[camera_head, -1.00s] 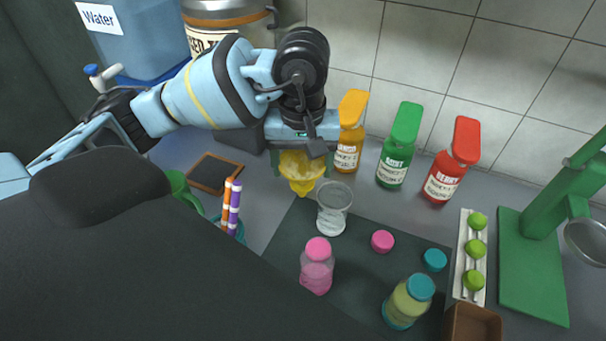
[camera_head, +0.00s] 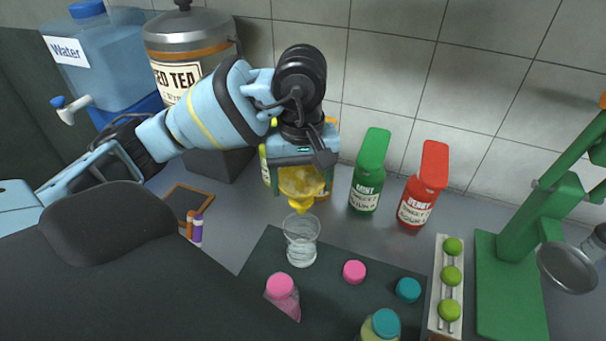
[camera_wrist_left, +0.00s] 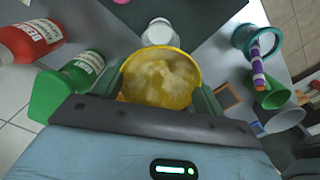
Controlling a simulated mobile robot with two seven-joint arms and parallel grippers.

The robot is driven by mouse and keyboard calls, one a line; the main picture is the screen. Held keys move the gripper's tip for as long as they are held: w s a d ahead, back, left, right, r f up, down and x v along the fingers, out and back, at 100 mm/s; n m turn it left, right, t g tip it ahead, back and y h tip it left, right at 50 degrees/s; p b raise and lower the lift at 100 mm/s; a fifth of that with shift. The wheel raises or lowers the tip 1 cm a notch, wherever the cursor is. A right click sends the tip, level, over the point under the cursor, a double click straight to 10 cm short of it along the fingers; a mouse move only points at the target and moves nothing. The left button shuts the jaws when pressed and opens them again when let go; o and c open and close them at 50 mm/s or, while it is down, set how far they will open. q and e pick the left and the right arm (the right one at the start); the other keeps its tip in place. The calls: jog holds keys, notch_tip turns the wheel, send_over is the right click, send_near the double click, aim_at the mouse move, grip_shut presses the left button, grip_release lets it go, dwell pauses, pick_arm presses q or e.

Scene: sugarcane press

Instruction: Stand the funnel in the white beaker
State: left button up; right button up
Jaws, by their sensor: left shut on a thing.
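The yellow funnel (camera_head: 302,184) is held by my left gripper (camera_head: 298,178), which is shut on it. It is upright with its spout pointing down, just behind and above the clear whitish beaker (camera_head: 301,240). The spout's tip shows at the beaker's far rim; I cannot tell whether it is inside. In the left wrist view the funnel's open bowl (camera_wrist_left: 162,78) sits between the fingers, with pale contents or texture in it, and the beaker (camera_wrist_left: 159,32) is beyond it. The beaker stands on the dark mat (camera_head: 262,257). My right gripper does not show.
A green bottle (camera_head: 368,172) and red bottle (camera_head: 423,186) stand right of the gripper. A pink-capped bottle (camera_head: 282,287), pink lid (camera_head: 354,271) and teal lid (camera_head: 408,290) are near the beaker. A lime rack (camera_head: 438,262) and green press (camera_head: 507,290) stand at right.

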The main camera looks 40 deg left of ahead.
pick_arm(q)
notch_tip(320, 180, down, 2)
jog(key=shift+f+b, duration=0.1)
jog(key=shift+b, duration=0.25)
jog(key=shift+f+b, duration=0.7)
jog(key=shift+f, duration=0.7)
jog(key=shift+f+b, duration=1.55)
jog(key=shift+f, duration=0.9)
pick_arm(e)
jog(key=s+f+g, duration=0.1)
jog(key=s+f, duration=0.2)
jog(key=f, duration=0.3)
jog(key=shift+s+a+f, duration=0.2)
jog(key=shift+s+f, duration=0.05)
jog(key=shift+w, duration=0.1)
pick_arm(q)
jog(key=shift+f, duration=0.15)
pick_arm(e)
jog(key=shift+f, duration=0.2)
pick_arm(q)
jog(key=o, duration=1)
jog(key=shift+o, duration=0.6)
